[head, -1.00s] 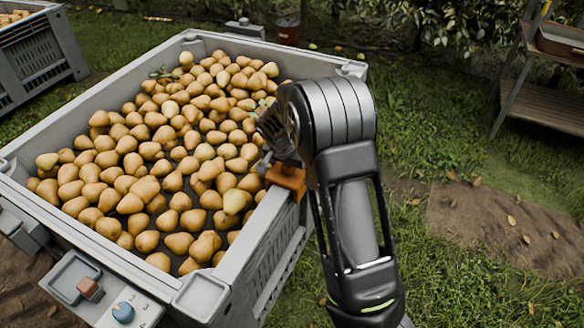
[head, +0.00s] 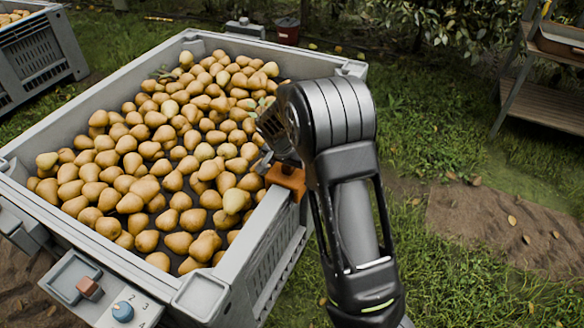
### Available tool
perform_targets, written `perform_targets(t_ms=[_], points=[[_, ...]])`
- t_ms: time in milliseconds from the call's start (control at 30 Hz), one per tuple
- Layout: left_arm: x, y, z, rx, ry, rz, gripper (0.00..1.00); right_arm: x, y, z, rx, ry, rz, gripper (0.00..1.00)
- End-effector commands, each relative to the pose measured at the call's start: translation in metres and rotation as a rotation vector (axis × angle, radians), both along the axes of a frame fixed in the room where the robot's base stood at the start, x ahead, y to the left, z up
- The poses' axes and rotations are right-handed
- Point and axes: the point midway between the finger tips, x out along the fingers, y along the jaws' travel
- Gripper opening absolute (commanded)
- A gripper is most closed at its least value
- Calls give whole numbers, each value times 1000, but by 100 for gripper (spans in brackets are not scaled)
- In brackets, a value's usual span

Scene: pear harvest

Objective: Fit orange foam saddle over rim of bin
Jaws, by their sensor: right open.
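The grey bin (head: 253,247) is full of yellow-brown pears (head: 170,160). The orange foam saddle (head: 287,179) sits at the top of the bin's right rim, about midway along it. My right gripper (head: 283,161) is directly above the saddle, and my arm hides part of it. The gripper's jaws are open, at or just above the saddle's top. How deep the saddle sits over the rim is hidden. My left gripper is not in view.
Another bin (head: 38,60) stands far left. A wooden shelf rack (head: 545,100) is at the far right. Grass and bare soil lie right of the bin.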

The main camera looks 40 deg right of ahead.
Motion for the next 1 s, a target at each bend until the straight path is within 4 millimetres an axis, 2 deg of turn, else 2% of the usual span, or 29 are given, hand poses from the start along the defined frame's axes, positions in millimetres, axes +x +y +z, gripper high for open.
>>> perform_targets(t_ms=[167,500,600,1000], points=[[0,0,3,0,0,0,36,-1,4,11,0,-3,1,100],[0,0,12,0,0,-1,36,-10,22,60,1,-2,2,100],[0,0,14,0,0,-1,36,-12,26,69,0,-2,2,100],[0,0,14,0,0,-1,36,-14,26,72,0,0,0,100]])
